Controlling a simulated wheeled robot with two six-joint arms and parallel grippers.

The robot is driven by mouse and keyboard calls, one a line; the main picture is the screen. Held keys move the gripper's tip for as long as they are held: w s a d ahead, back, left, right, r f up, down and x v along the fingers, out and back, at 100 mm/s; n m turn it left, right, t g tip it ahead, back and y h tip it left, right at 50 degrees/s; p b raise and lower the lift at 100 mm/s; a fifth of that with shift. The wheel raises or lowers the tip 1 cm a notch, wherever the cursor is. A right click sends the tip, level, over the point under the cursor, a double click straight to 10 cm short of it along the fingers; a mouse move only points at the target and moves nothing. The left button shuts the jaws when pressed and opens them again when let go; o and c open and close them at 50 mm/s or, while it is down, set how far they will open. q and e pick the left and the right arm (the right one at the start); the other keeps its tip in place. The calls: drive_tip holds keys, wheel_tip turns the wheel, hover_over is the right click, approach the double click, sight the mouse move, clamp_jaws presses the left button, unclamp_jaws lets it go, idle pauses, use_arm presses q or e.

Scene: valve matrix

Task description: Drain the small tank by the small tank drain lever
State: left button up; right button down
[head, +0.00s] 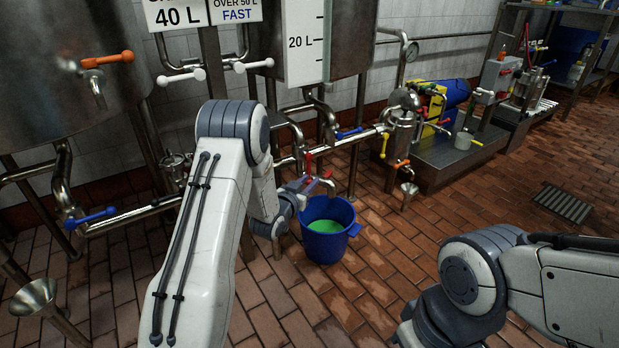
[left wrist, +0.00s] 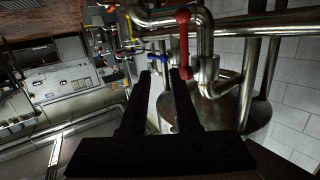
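The small tank (head: 350,42), steel with a 20 L scale, hangs at the top centre of the head view. A red lever (head: 309,163) sits on the pipework below it, above a blue bucket (head: 326,245). In the left wrist view, a red lever (left wrist: 184,45) stands just beyond the right fingertip. My left gripper (left wrist: 162,75) is open, its two dark fingers apart with nothing visibly held between them. In the head view my left wrist is beside the red lever and partly hides the pipes there. I cannot tell whether a finger touches the lever. My right gripper is out of view.
Green liquid (head: 328,227) lies in the bucket. A blue lever (head: 349,132) is on the pipe to the right, and another blue lever (head: 90,218) is at left. A metal funnel (head: 35,295) stands at lower left. Brick floor is open at right.

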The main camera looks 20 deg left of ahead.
sight(309, 169)
use_arm(q)
drive_tip(key=a+f+t, duration=0.2)
drive_tip(key=a, duration=0.2)
drive_tip(key=shift+n+y, duration=0.3)
drive_tip(key=w+b, duration=0.1)
drive_tip(key=w, duration=0.2)
drive_tip(key=w+b, duration=0.2)
drive_tip(key=w, duration=0.1)
drive_tip(key=w+b, duration=0.2)
drive_tip(key=w, duration=0.1)
drive_tip(key=shift+d, duration=0.35)
drive_tip(key=shift+w+b, duration=0.35)
drive_tip(key=shift+w, duration=0.1)
drive_tip(key=shift+r, duration=0.1)
clamp_jaws()
drive_tip(key=shift+d, duration=0.1)
